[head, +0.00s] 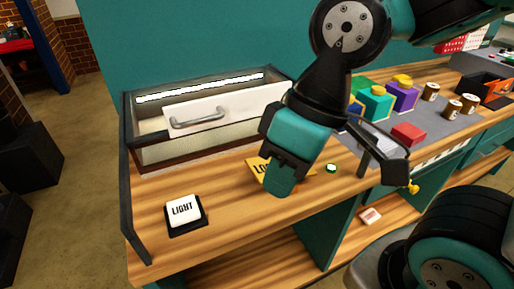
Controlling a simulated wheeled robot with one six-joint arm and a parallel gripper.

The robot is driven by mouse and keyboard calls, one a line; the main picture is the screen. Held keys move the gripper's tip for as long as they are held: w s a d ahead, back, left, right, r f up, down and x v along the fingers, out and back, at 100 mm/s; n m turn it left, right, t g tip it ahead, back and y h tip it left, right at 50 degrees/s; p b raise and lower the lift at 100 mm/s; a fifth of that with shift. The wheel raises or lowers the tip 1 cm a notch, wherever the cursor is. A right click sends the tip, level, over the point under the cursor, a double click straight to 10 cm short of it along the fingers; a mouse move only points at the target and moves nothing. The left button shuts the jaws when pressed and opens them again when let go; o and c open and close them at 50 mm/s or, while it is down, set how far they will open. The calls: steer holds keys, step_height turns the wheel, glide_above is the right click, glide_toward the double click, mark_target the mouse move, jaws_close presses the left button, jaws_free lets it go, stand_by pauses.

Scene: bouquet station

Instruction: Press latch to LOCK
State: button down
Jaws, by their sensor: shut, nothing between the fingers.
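A yellow plate (257,169) with black letters, of which "LO" can be read, lies on the wooden counter. My gripper (279,185) is shut and empty, pointing down over this plate and hiding much of it. I cannot tell whether its tip touches the plate or a latch. The latch itself cannot be made out and may be behind my gripper. A small round green-and-white piece (331,168) sits on the counter to the right of my gripper.
A glass-sided case (170,152) with a white handled panel (228,108) stands behind left. A white LIGHT button (183,209) is at front left. Coloured boxes (375,103) and brown cups (453,108) stand on a grey mat at right. The counter between button and plate is clear.

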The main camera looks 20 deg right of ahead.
steer(key=m+h+p, duration=0.1)
steer(key=m+p, duration=0.2)
steer(key=m, duration=2.2)
glide_above(248, 163)
steer(key=d, duration=0.4)
steer(key=shift+d+f, duration=0.1)
steer(key=shift+f, duration=0.2)
steer(key=shift+f, duration=0.15)
steer(key=p+x, duration=0.2)
steer(key=x, duration=1.1)
steer(key=shift+d+f, duration=0.1)
steer(key=shift+f, duration=0.3)
steer(key=shift+h, duration=0.3)
